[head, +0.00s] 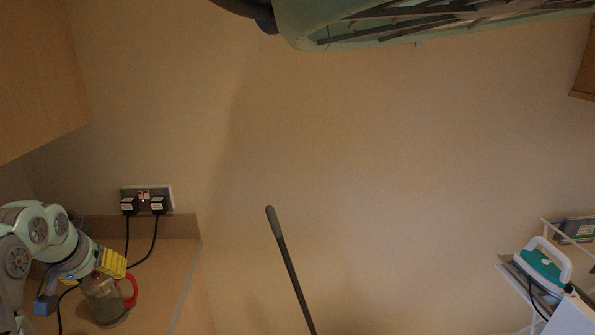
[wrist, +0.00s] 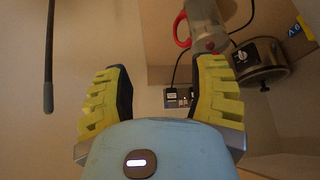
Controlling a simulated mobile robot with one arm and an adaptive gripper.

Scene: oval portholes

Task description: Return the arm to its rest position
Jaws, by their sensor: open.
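My gripper (head: 112,263) is at the lower left of the head view, at the end of my pale green arm. A clear jug with a red handle (head: 106,303) stands on the counter just below and in front of the gripper in the head view. In the wrist view the jug (wrist: 207,27) is beyond the right finger, outside the jaws. I cannot tell the exact gap between jug and gripper.
A double socket (head: 147,197) with two black plugs and cables is above the counter (head: 170,265). A round metal appliance (wrist: 258,65) is beside the jug. A dark pole (head: 290,268) stands mid-view. An iron (head: 543,265) rests at right. A wooden cabinet (head: 40,70) hangs upper left.

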